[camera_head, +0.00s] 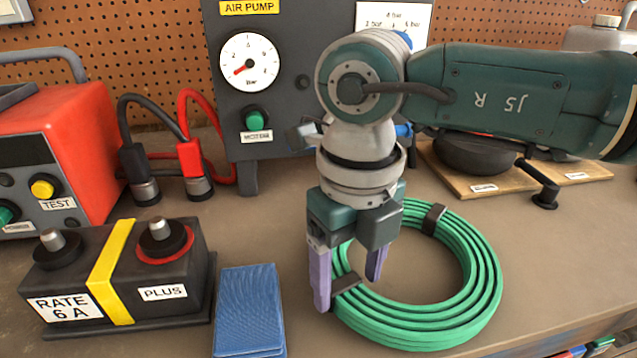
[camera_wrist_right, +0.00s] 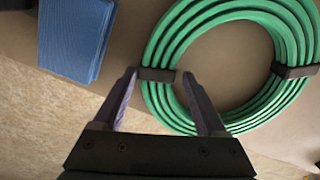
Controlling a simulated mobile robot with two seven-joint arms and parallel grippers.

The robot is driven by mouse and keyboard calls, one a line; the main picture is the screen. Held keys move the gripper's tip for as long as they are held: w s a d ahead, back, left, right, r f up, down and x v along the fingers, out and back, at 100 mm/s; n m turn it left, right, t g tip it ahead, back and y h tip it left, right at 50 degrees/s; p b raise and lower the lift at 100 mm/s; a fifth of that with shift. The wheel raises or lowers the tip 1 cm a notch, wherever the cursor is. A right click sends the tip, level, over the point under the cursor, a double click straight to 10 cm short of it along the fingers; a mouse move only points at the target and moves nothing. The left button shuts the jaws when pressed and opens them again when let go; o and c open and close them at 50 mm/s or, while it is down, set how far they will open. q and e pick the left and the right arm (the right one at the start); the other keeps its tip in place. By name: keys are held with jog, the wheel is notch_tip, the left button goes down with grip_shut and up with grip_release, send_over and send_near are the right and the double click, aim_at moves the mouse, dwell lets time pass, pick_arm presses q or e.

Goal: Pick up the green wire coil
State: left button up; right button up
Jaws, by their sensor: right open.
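The green wire coil (camera_head: 478,272) lies flat on the brown bench, bound with dark straps, one at its near left side and one at its back. It also shows in the right wrist view (camera_wrist_right: 165,45). My right gripper (camera_head: 347,290) points down over the left side of the coil, near the left strap. Its purple fingers are apart, and the coil's left side shows between and beyond them in the right wrist view (camera_wrist_right: 160,85). I cannot tell whether the fingers touch the coil. My left gripper is not in view.
A blue pad (camera_head: 249,308) lies just left of the coil. A black battery (camera_head: 118,270) with two posts stands farther left, by a red tester (camera_head: 45,150). A grey air pump panel (camera_head: 277,95) stands behind. A wooden board (camera_head: 485,180) lies back right. Bare bench lies right of the coil.

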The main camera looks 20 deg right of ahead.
grip_shut()
dwell(0.4)
dwell(0.9)
